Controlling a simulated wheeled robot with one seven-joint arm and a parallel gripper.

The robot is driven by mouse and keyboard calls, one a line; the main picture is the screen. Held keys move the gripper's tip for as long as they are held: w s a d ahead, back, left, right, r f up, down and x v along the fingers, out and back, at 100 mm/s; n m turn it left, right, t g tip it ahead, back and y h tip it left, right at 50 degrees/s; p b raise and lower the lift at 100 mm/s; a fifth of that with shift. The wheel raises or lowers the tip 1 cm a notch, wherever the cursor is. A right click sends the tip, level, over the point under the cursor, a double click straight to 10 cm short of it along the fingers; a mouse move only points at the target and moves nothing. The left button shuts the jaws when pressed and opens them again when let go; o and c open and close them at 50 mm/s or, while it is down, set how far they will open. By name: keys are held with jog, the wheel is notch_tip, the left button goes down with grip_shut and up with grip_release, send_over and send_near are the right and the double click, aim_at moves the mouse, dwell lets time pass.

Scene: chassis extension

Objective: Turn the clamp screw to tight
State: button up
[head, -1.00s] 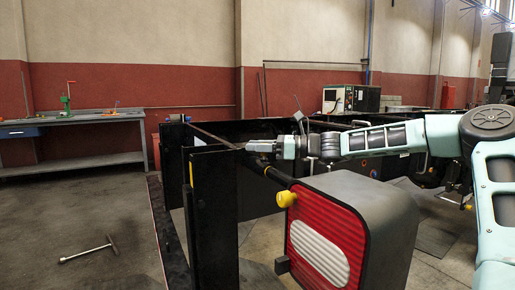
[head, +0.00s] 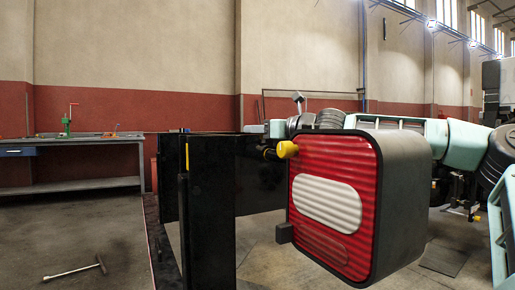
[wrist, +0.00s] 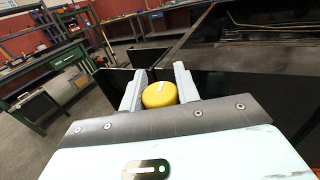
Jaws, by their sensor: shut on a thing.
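A round yellow knob with a short white mark (wrist: 159,97), which I take to be the clamp screw, sits between the two grey fingers of my gripper (wrist: 160,76) in the wrist view. The fingers are shut on its sides. The white mark points away from the gripper and slightly right. In the head view my gripper's wrist (head: 277,128) shows just above the black panel, beside the lamp housing, and its fingertips are hidden. A yellow knob (head: 287,149) shows by the red lamp there; I cannot tell whether it is the held one.
A red and white lamp in a dark housing (head: 331,205) stands in front of my arm. Black chassis panels (head: 208,215) rise at the middle. A T-shaped tool (head: 75,270) lies on the floor at left. A workbench (head: 75,142) stands behind it; the floor between is clear.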

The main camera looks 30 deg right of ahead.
jog(key=shift+m+h+b, duration=0.3)
jog(key=shift+h+b, duration=0.1)
jog(key=shift+b, duration=0.45)
jog(key=o, duration=1)
jog(key=shift+c, duration=0.2)
jog(key=p+v, duration=0.2)
jog(key=v, duration=0.5)
jog(key=shift+s+f, duration=0.15)
jog(key=shift+s, duration=0.1)
